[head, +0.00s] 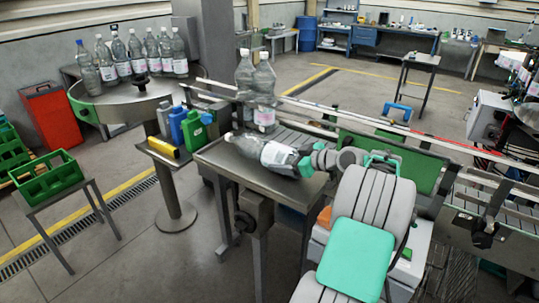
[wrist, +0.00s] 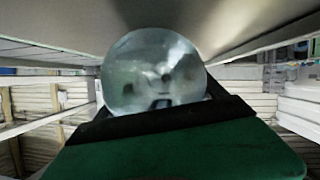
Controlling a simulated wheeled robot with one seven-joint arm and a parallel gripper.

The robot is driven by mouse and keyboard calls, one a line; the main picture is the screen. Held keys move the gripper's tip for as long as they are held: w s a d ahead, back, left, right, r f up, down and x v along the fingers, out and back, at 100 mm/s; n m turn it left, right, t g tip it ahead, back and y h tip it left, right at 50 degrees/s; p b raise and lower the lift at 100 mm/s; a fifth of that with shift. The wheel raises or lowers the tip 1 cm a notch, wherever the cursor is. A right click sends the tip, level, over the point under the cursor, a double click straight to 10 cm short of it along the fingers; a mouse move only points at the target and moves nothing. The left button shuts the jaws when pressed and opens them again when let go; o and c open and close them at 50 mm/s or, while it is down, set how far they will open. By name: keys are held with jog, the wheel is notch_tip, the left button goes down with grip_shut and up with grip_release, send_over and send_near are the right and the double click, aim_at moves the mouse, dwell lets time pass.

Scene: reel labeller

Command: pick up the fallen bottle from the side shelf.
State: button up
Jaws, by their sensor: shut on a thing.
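The fallen bottle (head: 250,147) is clear plastic with a white label. In the head view it lies on its side over the grey side shelf (head: 222,163), its white cap pointing left. My gripper (head: 304,163) is shut on the bottle near its base, at the right end of the shelf. In the wrist view the round bottle base (wrist: 155,75) faces the camera, just beyond the dark edge of my gripper. The fingertips are largely hidden. I cannot tell whether the bottle touches the shelf.
Two upright bottles (head: 264,90) stand close behind the shelf by the conveyor rail. A small stand (head: 165,155) with coloured containers is to the left. A round table (head: 125,98) holds several bottles. A green crate (head: 47,177) sits at far left. Floor between is clear.

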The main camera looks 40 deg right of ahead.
jog(key=c, duration=0.8)
jog(key=shift+w+r, duration=0.1)
jog(key=shift+r, duration=0.15)
jog(key=shift+c, duration=0.4)
jog(key=shift+r, duration=0.15)
